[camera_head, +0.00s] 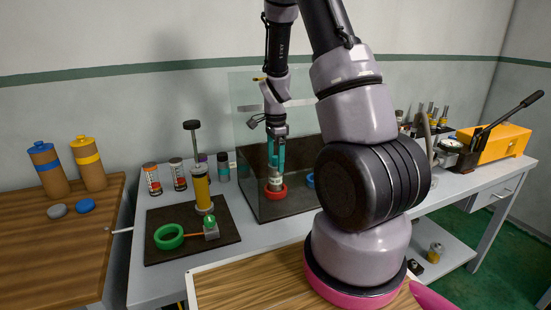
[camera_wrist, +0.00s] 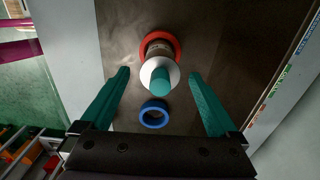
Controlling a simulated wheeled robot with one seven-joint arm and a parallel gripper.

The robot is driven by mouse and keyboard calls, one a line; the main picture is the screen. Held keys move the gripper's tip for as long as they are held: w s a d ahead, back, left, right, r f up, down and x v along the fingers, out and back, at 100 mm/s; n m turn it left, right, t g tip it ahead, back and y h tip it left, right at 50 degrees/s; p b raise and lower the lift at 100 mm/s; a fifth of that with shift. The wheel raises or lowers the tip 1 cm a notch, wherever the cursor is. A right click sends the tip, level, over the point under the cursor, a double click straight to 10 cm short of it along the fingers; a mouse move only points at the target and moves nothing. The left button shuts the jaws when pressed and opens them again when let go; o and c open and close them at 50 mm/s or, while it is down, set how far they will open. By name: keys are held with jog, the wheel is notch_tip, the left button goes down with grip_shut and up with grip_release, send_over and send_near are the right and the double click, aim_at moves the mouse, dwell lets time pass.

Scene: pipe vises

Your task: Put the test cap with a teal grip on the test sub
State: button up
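The test cap with a teal grip (camera_wrist: 160,80) shows in the wrist view as a teal stub on a round white body. It stands in or over a red ring (camera_wrist: 172,42), which also shows in the head view (camera_head: 275,193) inside a dark glass-backed tray (camera_head: 300,207). My gripper (camera_wrist: 159,74) is open, pointing down, with one teal finger on each side of the grip and visible gaps to both. In the head view, my gripper (camera_head: 276,165) is just above the red ring. I cannot tell for sure which thing is the test sub.
A blue ring (camera_wrist: 154,114) lies beside the red one. Left of the tray, a yellow hand pump (camera_head: 201,188) and a green ring (camera_head: 169,237) sit on a dark mat (camera_head: 165,215). Small cans (camera_head: 152,178) stand behind. An orange box (camera_head: 500,146) is far right.

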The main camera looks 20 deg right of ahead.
jog(key=shift+r, duration=0.15)
notch_tip(320, 180, up, 10)
jog(key=shift+r, duration=0.25)
dwell(0.4)
jog(key=shift+r, duration=0.1)
notch_tip(320, 180, up, 14)
jog(key=n+t+y, duration=0.2)
jog(key=n+t, duration=0.1)
jog(key=n, duration=0.3)
send_over(276, 157)
jog(key=s+a, duration=0.4)
jog(key=s, duration=0.4)
jog(key=s+a+r+n+t, duration=0.4)
jog(key=s+r+n, duration=0.3)
jog(key=s, duration=0.5)
jog(key=shift+s+r+n, duration=0.2)
jog(key=shift+r+n, duration=0.05)
jog(key=shift+n, duration=0.25)
